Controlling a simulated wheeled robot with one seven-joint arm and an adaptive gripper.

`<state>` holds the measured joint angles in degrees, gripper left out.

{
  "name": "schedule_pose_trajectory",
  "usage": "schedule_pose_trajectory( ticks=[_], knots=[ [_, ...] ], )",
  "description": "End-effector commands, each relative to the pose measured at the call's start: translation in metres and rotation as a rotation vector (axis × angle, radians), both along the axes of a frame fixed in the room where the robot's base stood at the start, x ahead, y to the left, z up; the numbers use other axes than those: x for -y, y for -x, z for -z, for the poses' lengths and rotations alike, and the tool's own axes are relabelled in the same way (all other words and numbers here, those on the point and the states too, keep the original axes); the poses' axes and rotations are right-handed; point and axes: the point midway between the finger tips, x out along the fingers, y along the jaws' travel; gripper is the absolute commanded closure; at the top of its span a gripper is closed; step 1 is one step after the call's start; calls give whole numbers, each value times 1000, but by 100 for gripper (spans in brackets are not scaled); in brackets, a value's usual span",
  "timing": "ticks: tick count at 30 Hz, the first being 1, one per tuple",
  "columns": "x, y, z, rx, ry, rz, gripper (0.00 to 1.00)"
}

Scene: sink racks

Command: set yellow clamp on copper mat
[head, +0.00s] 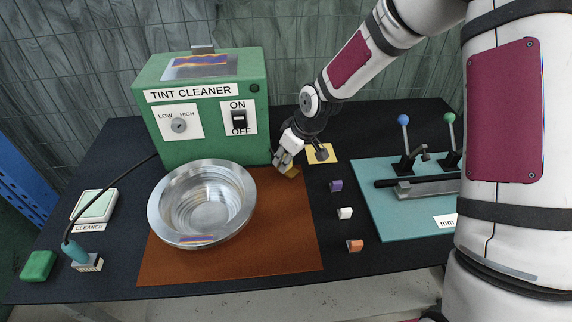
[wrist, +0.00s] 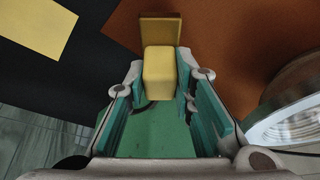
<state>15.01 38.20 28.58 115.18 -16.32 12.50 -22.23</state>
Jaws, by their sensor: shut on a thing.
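The yellow clamp (head: 292,172) is at the tip of my gripper (head: 284,158), over the upper right corner of the copper-brown mat (head: 240,268). In the wrist view the clamp (wrist: 159,72) is a yellow block with a darker yellow plate at its far end. My gripper (wrist: 160,88) is shut on it, with a teal-lined finger on each side. The mat (wrist: 225,40) lies behind and to the right of the clamp there. I cannot tell whether the clamp touches the mat. The gripper hides part of the clamp in the head view.
A shiny metal bowl (head: 203,204) covers much of the mat's left and middle. The green tint cleaner box (head: 205,135) stands behind. Purple (head: 336,186), white (head: 345,213) and orange (head: 355,245) cubes lie right of the mat. A yellow square (head: 328,153) lies behind them.

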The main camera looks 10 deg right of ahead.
Motion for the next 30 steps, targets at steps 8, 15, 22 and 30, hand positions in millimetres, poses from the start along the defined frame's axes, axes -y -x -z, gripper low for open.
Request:
schedule_pose_trajectory(
  ticks=[8, 15, 22, 30],
  knots=[
    [0, 0, 23, 0, -1, 1, 100],
    [0, 0, 26, 0, -1, 1, 100],
    [0, 1, 25, 0, 0, 1, 55],
    [1, 1, 19, 1, 0, 1, 55]
  ],
)
